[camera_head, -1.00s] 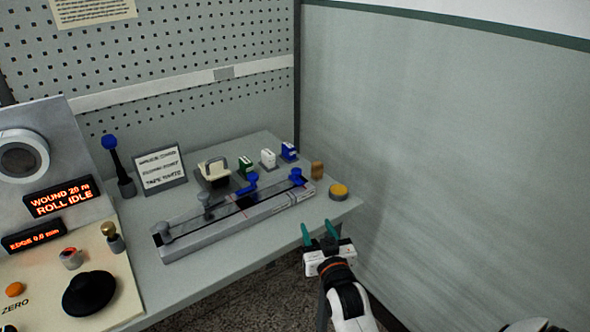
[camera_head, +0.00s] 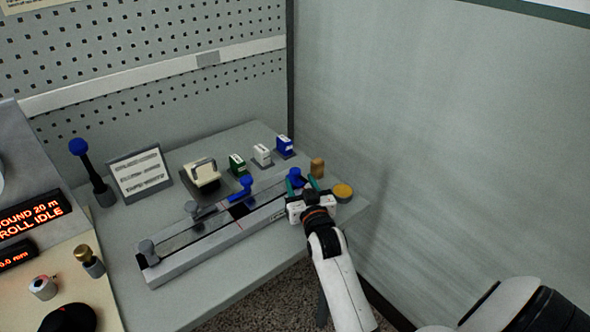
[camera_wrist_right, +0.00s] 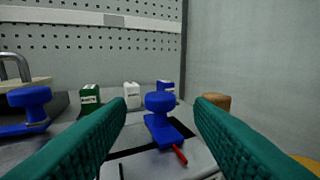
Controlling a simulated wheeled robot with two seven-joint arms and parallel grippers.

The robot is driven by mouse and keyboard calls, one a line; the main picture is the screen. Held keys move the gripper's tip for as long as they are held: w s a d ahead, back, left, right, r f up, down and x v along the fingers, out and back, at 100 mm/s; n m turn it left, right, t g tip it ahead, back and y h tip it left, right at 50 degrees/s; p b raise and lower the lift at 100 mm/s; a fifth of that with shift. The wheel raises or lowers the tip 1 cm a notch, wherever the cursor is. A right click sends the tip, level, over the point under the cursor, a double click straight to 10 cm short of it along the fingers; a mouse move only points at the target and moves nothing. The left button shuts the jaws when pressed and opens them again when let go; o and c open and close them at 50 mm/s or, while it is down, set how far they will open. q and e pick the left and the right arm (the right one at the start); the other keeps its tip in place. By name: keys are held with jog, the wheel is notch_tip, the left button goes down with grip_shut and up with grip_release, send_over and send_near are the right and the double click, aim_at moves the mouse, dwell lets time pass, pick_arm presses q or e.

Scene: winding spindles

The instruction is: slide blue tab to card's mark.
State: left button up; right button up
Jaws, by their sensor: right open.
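A grey slide rail (camera_head: 185,261) lies along the table with knobbed tabs on it. A blue tab (camera_head: 295,176) with a round knob sits at its right end; in the right wrist view the tab (camera_wrist_right: 162,121) has a red pointer at its foot. My left gripper is out of view.
Green (camera_head: 237,164), white (camera_head: 262,154) and blue (camera_head: 284,146) blocks stand behind the rail. A wooden peg (camera_head: 317,168) and yellow button (camera_head: 342,191) are close right of my right gripper. A grey wall (camera_head: 430,130) bounds the right side.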

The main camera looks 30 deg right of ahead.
aim_at(297, 175)
jog(key=x, duration=0.4)
jog(key=shift+w+d, duration=0.1)
jog(key=shift+w, duration=0.2)
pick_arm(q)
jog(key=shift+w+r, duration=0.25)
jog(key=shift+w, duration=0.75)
pick_arm(e)
jog(key=shift+w+d+f, duration=0.1)
jog(key=shift+w+d, duration=0.1)
jog(key=shift+w, duration=0.3)
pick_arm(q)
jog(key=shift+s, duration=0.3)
pick_arm(e)
jog(key=shift+a, duration=0.1)
grip_shut()
